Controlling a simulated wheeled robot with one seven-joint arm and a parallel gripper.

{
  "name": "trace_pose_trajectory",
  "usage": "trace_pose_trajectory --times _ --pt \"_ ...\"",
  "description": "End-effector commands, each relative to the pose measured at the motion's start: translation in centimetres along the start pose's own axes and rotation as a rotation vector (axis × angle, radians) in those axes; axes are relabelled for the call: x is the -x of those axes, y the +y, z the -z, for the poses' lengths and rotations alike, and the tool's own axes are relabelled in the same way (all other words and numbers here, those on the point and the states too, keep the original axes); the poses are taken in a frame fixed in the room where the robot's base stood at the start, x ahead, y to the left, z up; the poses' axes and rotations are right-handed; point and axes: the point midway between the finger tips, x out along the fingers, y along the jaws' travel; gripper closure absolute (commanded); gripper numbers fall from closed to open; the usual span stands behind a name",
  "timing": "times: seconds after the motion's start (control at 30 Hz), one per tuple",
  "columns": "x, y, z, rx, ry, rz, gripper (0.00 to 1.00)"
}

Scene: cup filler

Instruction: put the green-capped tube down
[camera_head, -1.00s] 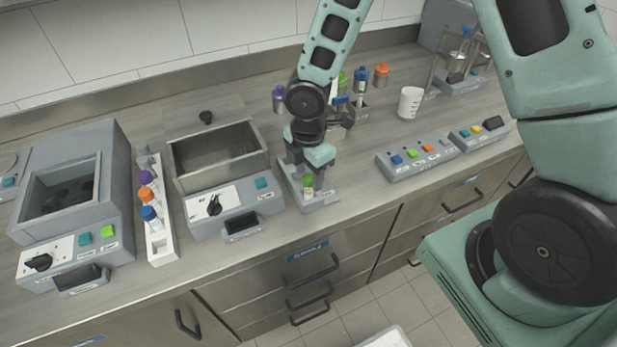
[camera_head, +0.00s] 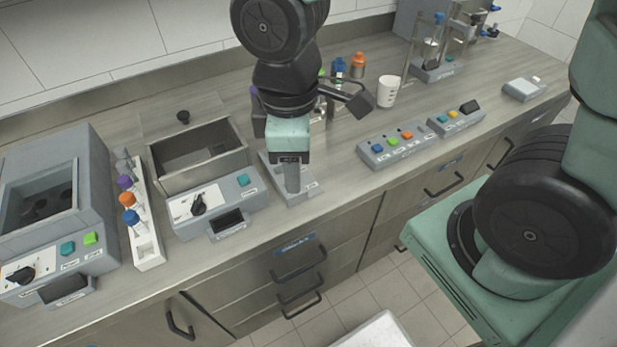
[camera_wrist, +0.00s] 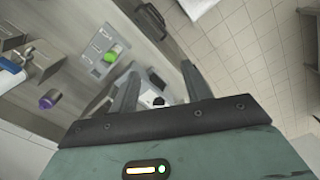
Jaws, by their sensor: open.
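The green-capped tube (camera_wrist: 113,53) shows in the wrist view, its cap seen from above, on the small grey station (camera_wrist: 97,48). In the head view that station (camera_head: 308,190) is on the counter right of the bath, and my gripper hides the tube. My gripper (camera_head: 292,182) is above the station in the head view. In the wrist view my gripper (camera_wrist: 160,85) has its two fingers spread apart with nothing held between them. The green cap lies beyond the left finger, outside the gap.
A white rack (camera_head: 147,247) with several capped tubes stands left of the open metal bath (camera_head: 195,160). A button panel (camera_head: 395,147) and a white beaker (camera_head: 388,91) are to the right. A purple-capped bottle (camera_wrist: 48,99) shows in the wrist view.

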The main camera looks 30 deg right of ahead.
Motion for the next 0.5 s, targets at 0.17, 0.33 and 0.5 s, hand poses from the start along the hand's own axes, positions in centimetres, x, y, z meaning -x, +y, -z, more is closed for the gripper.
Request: trace_pose_trajectory --times 0.17,0.33,0.5 --pt "1.9 -5.2 -1.8 -0.286 0.037 0.025 0.52" --pt "2.4 -6.7 -2.5 -0.389 0.047 0.044 0.52" --pt "2.4 -6.7 -2.5 -0.394 0.047 0.046 0.52"
